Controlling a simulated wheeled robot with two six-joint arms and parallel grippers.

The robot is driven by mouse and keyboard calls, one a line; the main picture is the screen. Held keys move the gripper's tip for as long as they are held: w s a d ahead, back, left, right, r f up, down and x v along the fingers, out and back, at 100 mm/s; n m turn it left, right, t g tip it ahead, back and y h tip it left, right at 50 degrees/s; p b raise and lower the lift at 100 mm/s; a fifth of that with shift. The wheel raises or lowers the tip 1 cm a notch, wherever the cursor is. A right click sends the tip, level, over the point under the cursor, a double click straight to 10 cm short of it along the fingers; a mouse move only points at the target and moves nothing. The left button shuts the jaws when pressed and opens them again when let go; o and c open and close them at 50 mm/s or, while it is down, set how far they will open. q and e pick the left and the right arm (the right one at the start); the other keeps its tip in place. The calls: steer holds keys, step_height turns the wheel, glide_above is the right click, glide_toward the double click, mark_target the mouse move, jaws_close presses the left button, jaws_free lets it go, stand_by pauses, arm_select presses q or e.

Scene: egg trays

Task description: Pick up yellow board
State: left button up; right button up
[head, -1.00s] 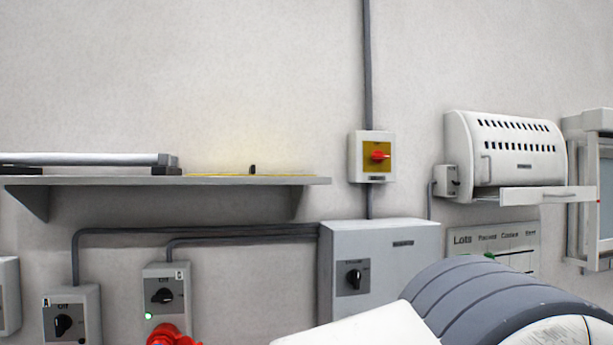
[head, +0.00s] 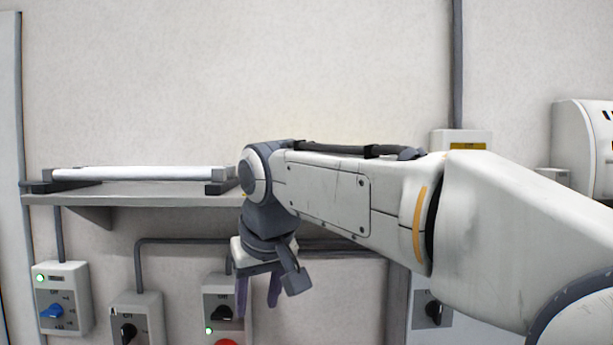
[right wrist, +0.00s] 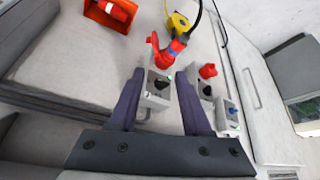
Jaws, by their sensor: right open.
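The yellow board lies out of sight in the head view now, behind my right arm; a second ago it showed as a thin yellow edge on the right part of the grey wall shelf (head: 150,198). My right gripper (head: 258,295) hangs below the shelf's level, fingers pointing down, open and empty. In the right wrist view its two dark fingers (right wrist: 160,78) are spread apart, with switch boxes beyond them and no yellow board visible. My left gripper is in neither view.
A long white bar-like object (head: 140,173) rests on dark supports on the shelf's left part. Switch boxes (head: 62,300) with knobs and conduits line the wall below the shelf. A red-orange bin (right wrist: 112,12) shows in the right wrist view.

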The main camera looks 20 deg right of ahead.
steer(key=w+d+r+m+t+h+p, duration=0.1)
steer(key=w+d+r+m+t+p, duration=0.15)
steer(key=d+r, duration=0.65)
steer(key=w+d+r+m+t+h+p, duration=0.1)
steer(key=w+d+r+m+h+p, duration=0.15)
steer(key=r, duration=1.25)
steer(key=shift+y, duration=0.35)
steer(key=p+x, duration=0.1)
steer(key=x, duration=0.2)
steer(key=p+x, duration=0.1)
steer(key=x, duration=0.2)
steer(key=d+x, duration=0.1)
steer(key=x, duration=0.2)
steer(key=shift+f+p, duration=0.15)
steer(key=shift+p, duration=0.25)
steer(key=shift+w+f, duration=0.25)
steer(key=shift+f, duration=0.1)
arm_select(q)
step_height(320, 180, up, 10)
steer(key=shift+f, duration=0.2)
arm_select(e)
jaws_close()
